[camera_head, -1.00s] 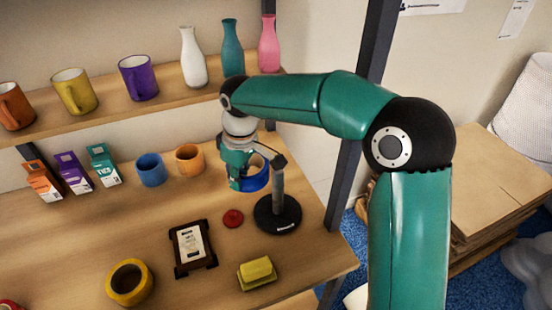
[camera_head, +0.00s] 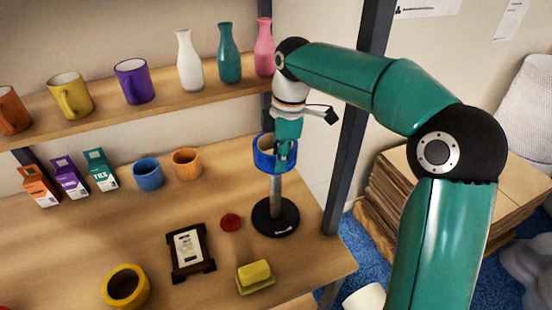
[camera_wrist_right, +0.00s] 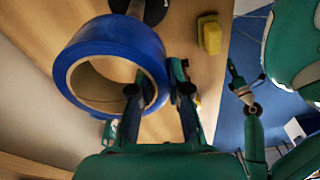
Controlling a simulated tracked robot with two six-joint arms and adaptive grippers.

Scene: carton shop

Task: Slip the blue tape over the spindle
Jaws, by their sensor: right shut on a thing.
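The blue tape (camera_head: 263,161) is a wide ring held in the air at the top of the spindle (camera_head: 276,188), a grey post on a round black base (camera_head: 275,218). My right gripper (camera_head: 281,160) is shut on the tape's wall; it also shows in the right wrist view (camera_wrist_right: 158,92). There the tape (camera_wrist_right: 75,62) is tilted and bare table shows through its hole. The spindle base (camera_wrist_right: 152,10) lies beyond its rim. In the head view the tape hides the post's top. What looks like my left gripper (camera_wrist_right: 240,88) shows in the wrist view, its jaws unclear.
Near the spindle lie a red disc (camera_head: 231,222), a framed plaque (camera_head: 189,251), a yellow block on a dish (camera_head: 255,277) and a yellow tape roll (camera_head: 125,287). Mugs and vases stand on the shelf above (camera_head: 105,112). A dark rack post (camera_head: 347,145) is right of the spindle.

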